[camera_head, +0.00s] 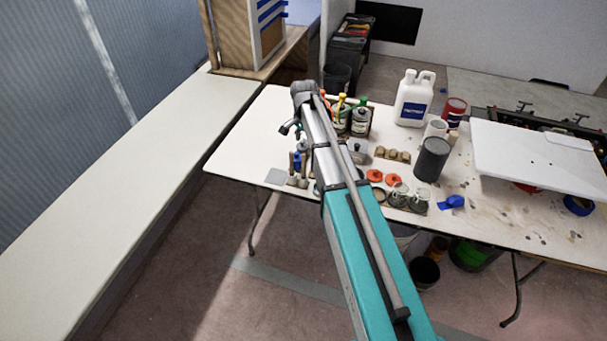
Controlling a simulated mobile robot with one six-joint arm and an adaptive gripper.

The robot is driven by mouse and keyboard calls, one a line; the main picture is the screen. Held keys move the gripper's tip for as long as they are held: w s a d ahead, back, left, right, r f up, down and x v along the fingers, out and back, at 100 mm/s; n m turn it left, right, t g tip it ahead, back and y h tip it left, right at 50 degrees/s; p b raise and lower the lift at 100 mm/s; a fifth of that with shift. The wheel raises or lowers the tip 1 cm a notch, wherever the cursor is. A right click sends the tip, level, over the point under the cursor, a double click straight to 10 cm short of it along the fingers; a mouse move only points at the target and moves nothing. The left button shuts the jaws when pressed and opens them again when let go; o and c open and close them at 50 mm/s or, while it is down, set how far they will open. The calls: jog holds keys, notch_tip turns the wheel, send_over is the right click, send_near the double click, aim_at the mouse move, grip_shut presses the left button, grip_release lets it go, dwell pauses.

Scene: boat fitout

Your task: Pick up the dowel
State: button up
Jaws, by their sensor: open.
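My gripper (290,129) hangs from the end of my teal and silver arm, above the left part of the white worktable (255,137). Its small dark fingers look apart, with nothing seen between them. I cannot pick out the dowel for certain. Small tan upright pieces (292,164) stand in a holder beside a blue item, below my gripper in the picture and left of my arm. My arm hides part of the table behind it.
Bottles with coloured tops (361,122), a white jug (414,98), a dark cylinder (431,159), glass jars (419,200) and orange lids (392,180) crowd the table. A white panel (540,155) lies at right. A long pale bench (130,190) at left is clear.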

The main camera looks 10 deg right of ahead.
aim_at(303, 162)
jog(key=shift+f+b, duration=2.7)
jog(key=shift+f, duration=0.35)
jog(key=shift+f, duration=0.15)
jog(key=f+b, duration=0.3)
jog(key=shift+w, duration=0.25)
jog(key=shift+f+b, duration=0.95)
jog(key=shift+b, duration=0.15)
jog(key=shift+a, duration=0.1)
grip_shut()
